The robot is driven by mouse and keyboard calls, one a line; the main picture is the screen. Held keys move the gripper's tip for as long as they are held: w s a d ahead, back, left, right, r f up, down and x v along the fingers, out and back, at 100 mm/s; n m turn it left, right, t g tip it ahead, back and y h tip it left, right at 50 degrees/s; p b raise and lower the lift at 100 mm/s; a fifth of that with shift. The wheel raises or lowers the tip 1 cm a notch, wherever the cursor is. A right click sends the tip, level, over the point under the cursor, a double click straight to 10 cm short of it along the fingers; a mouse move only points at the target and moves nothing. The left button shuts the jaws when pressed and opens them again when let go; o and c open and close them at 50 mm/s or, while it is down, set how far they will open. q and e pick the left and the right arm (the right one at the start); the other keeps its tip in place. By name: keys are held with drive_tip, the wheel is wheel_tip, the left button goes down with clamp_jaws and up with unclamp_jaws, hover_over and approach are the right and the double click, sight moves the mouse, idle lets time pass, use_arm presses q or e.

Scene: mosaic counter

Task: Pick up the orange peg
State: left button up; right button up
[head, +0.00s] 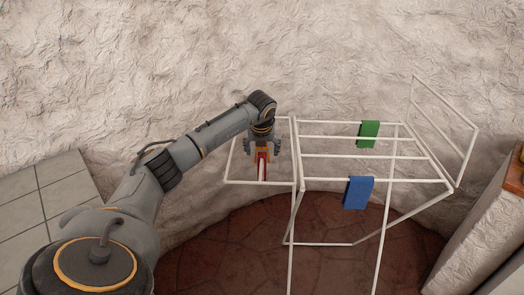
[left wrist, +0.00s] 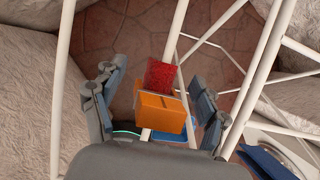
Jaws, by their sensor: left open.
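The orange peg (left wrist: 160,112) is a blocky orange piece in the middle of the left wrist view, by a white bar of the rack. In the head view the orange peg (head: 263,151) shows only in part under my gripper. A red piece (left wrist: 160,75) stands against it; it also shows in the head view (head: 261,171). My left gripper (head: 262,148) is open over the rack's left end, one finger on each side of the orange peg. In the wrist view gaps show between peg and fingers. My right gripper is out of view.
A white wire drying rack (head: 330,155) stands on the brown floor. A green cloth (head: 368,133) and a blue cloth (head: 358,192) hang on its bars to the right. A rough pale wall (head: 330,50) lies behind. A cabinet edge (head: 480,235) is at the right.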

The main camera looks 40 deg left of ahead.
use_arm(q)
drive_tip(key=c, duration=1)
drive_tip(key=shift+c, duration=0.2)
drive_tip(key=shift+r, duration=0.15)
